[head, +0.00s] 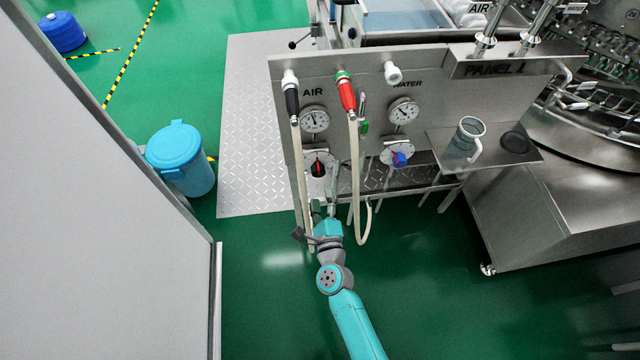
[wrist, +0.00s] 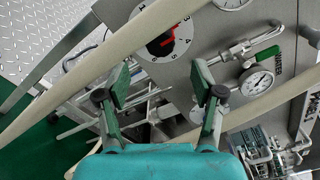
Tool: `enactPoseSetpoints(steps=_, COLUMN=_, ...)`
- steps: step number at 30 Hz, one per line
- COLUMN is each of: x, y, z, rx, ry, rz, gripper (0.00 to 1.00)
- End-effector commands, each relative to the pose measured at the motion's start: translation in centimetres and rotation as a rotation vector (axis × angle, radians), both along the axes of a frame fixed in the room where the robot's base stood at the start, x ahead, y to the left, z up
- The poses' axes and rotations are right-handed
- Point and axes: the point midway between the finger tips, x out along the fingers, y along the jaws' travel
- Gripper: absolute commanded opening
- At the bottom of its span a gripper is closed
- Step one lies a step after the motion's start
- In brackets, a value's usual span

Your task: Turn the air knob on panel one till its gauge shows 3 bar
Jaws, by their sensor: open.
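The air knob (head: 318,168), dark with a red part, sits on a round white dial plate below the air gauge (head: 314,119) on panel one (head: 365,82). The gauge needle points roughly upward; its value is too small to read. My gripper (head: 324,206) is below the knob in the head view. In the wrist view its fingers (wrist: 160,78) are spread and empty, apart from the knob. The air gauge is cut off at the wrist view's top edge (wrist: 232,2).
A pale hose (head: 302,190) and the red-nozzle hose (head: 357,190) hang on either side of the air knob. A hose (wrist: 95,65) crosses the wrist view. The water gauge (head: 403,111) and blue water knob (head: 399,159) are to the right. A shelf holds a metal jug (head: 466,137).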

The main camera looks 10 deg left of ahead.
Motion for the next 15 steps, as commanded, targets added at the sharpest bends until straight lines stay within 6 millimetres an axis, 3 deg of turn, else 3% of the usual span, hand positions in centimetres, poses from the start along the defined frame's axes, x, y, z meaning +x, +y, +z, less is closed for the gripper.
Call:
enactPoseSetpoints(steps=6, x=-2.3, y=-0.7, z=-0.1, rx=0.000, ry=0.001, rz=0.001, gripper=0.67)
enactPoseSetpoints(steps=15, x=-2.8, y=-0.9, z=0.0, rx=0.000, ry=0.000, rz=-0.001, gripper=0.67)
